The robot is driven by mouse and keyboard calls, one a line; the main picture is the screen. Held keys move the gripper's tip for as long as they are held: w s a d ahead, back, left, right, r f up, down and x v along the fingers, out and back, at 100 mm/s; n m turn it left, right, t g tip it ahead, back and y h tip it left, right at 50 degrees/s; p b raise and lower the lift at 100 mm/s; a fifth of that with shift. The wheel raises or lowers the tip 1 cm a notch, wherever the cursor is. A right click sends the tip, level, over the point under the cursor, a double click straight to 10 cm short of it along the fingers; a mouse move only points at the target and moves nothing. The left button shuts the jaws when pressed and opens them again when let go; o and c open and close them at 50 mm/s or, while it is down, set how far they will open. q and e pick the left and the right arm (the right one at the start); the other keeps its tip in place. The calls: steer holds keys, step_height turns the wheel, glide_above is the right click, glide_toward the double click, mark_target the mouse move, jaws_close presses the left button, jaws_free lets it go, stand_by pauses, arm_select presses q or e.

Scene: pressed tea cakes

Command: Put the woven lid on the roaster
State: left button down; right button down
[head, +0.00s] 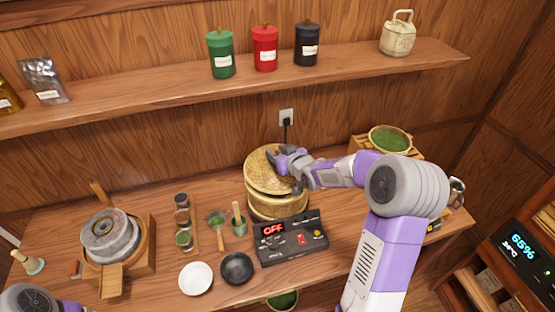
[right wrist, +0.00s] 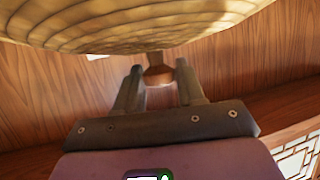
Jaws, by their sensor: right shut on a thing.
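The woven lid (head: 262,170) is a round, pale straw disc over the roaster, shifted slightly toward the back left. The roaster (head: 277,207) is a round woven drum behind a dark control panel (head: 292,239) that reads OFF in red. I cannot tell whether the lid touches its rim. My right gripper (head: 281,160) is shut on the lid's knob. In the right wrist view the lid (right wrist: 140,25) fills the top, and its brown knob (right wrist: 158,75) sits between the fingertips of my right gripper (right wrist: 158,83). My left gripper is out of view; only part of that arm shows at bottom left.
A stone mill (head: 109,236) stands at left. Small cups and tools, a white dish (head: 195,278) and a black dish (head: 237,268) lie left of the panel. A crate with a green-filled bowl (head: 388,140) is behind my right arm. A shelf (head: 150,85) with canisters runs above.

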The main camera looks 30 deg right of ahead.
steer(key=shift+f, duration=0.85)
steer(key=shift+w+f, duration=0.1)
steer(key=shift+f, duration=0.25)
steer(key=shift+f+b, duration=0.6)
steer(key=shift+b, duration=0.2)
steer(key=c, duration=0.7)
jaws_free()
steer(key=shift+r, duration=0.1)
